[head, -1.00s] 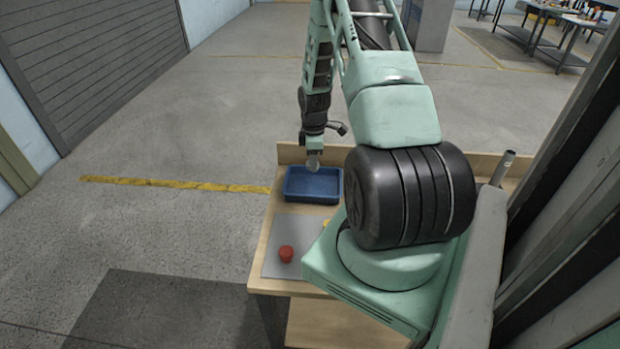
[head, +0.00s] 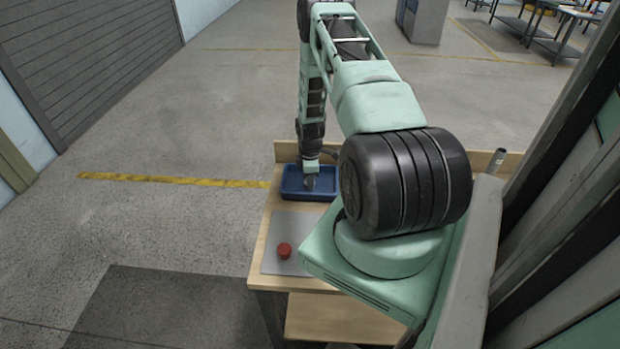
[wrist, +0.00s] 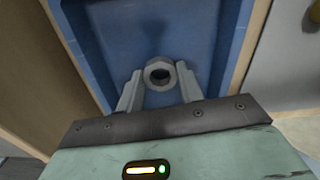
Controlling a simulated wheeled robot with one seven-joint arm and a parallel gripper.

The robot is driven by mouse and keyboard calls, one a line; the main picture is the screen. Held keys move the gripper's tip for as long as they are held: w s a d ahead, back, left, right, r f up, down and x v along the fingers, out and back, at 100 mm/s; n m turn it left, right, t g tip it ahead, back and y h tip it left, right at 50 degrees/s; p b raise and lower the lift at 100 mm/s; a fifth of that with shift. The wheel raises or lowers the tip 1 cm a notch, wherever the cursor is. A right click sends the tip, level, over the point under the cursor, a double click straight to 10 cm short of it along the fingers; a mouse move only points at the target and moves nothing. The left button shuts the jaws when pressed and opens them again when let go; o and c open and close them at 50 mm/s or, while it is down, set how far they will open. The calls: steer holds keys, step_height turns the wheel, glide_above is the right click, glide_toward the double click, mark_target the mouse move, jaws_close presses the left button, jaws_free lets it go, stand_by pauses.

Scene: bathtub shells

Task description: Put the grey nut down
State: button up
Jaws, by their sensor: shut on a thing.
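The grey nut (wrist: 160,75) is between the two fingers of my gripper (wrist: 159,88) in the wrist view. My gripper is shut on it. In the head view my gripper (head: 310,184) reaches down into the blue tray (head: 325,196), and the nut cannot be made out there. The blue tray also fills the upper part of the wrist view (wrist: 205,28), below the nut. I cannot tell whether the nut touches the tray floor.
The tray stands on a wooden bench (head: 258,250) with a raised back edge. A red object (head: 284,251) lies on a grey mat (head: 290,225) in front of the tray. My arm hides the right part of the bench.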

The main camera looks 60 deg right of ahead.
steer(key=o, duration=0.6)
steer(key=shift+f, duration=0.15)
steer(key=o, duration=0.5)
steer(key=shift+c, duration=0.2)
step_height(320, 180, up, 12)
steer(key=b, duration=0.4)
steer(key=shift+r+b, duration=0.2)
steer(key=shift+b, duration=0.1)
